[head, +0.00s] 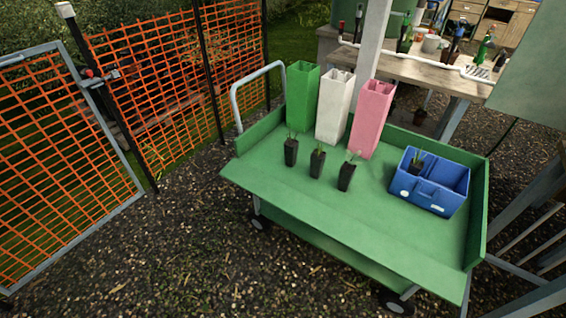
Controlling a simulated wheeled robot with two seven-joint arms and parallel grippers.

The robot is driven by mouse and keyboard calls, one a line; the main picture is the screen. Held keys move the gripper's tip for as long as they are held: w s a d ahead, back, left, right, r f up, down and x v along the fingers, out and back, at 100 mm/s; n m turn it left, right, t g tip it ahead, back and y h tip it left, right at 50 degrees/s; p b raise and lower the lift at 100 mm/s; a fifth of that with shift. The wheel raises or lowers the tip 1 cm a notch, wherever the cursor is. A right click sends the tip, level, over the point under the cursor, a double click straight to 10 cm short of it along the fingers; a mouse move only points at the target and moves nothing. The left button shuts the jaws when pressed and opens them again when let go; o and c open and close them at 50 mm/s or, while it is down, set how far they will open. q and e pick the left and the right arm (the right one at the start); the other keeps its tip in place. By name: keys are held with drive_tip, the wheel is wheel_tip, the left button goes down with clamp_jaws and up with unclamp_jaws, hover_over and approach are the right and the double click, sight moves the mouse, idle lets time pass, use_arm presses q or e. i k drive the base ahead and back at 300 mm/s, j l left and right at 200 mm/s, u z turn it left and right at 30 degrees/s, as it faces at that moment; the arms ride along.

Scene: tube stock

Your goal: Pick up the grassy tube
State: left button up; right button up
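Three small black tubes with green seedlings stand upright in a row on the green cart top (330,225): a left tube (291,153), a middle tube (317,164) and a right tube (346,177). The left and right tubes show thin upright shoots; the plants are too small to tell surely which is grassy. Another dark tube (415,167) with a green plant stands in the left compartment of the blue crate (436,200); its lower part is hidden. Neither of my grippers is in view.
Tall green (302,97), white (334,108) and pink (370,120) sleeves stand behind the tubes. The cart has raised edges at back and right; its front left top is clear. An orange mesh fence (165,80) is at left, a wooden bench (410,62) behind.

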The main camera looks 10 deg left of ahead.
sight(317, 157)
drive_tip(key=i+j+z, duration=0.4)
drive_tip(key=j+z, duration=0.15)
drive_tip(key=i+j+z, duration=0.25)
drive_tip(key=j, duration=0.2)
drive_tip(key=j+z, duration=0.3)
drive_tip(key=i+j+z, duration=0.1)
drive_tip(key=j+z, duration=0.15)
drive_tip(key=j, duration=0.25)
